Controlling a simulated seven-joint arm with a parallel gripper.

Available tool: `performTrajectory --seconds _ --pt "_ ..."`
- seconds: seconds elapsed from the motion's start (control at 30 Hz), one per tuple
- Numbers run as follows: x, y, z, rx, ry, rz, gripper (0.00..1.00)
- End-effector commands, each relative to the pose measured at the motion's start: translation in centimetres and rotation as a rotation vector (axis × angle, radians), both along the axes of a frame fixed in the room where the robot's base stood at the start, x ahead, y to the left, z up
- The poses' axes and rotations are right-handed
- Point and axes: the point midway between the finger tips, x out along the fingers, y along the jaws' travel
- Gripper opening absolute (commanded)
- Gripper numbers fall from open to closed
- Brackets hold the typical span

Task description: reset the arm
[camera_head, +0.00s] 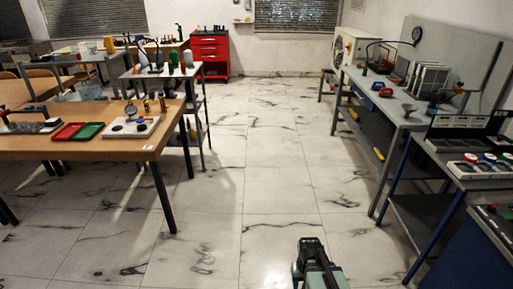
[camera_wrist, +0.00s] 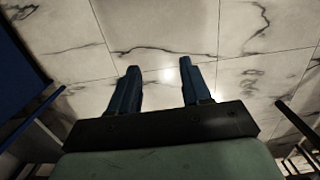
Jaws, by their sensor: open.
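My gripper (camera_wrist: 159,80) shows in the wrist view with its two dark blue fingers apart and nothing between them. Only the marble-patterned floor (camera_wrist: 152,28) lies beyond the fingertips. In the head view, part of my arm shows at the bottom, right of centre, above the floor; the fingers cannot be made out there. The gauge rig (camera_head: 131,127), a white board with a round dial on a stand, is on the wooden table (camera_head: 88,148) at the left, well away from my arm.
A red tray (camera_head: 69,131) and a green tray (camera_head: 88,131) lie beside the rig. A red drawer cabinet (camera_head: 209,54) stands at the back. Grey workbenches (camera_head: 408,117) line the right side, with a blue-legged bench close to my arm. The middle floor aisle (camera_head: 275,150) is clear.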

Motion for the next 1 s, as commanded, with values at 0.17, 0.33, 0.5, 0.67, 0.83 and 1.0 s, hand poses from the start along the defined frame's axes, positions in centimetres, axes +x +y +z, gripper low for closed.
performTrajectory --seconds 0.17,0.33,0.5,0.67,0.83,1.0 --pt "-3.5 0.0 -3.4 0.0 0.078 -0.001 0.48" --pt "-7.6 -0.1 -6.8 0.0 0.165 -0.002 0.48" --pt "-12.0 -0.1 -9.8 0.0 0.25 -0.002 0.48" --pt "-16.2 -0.1 -12.2 0.0 0.331 -0.003 0.48" --pt "-20.8 -0.1 -14.4 0.0 0.413 -0.004 0.48" --pt "-24.3 -0.1 -15.7 0.0 0.475 -0.004 0.48"
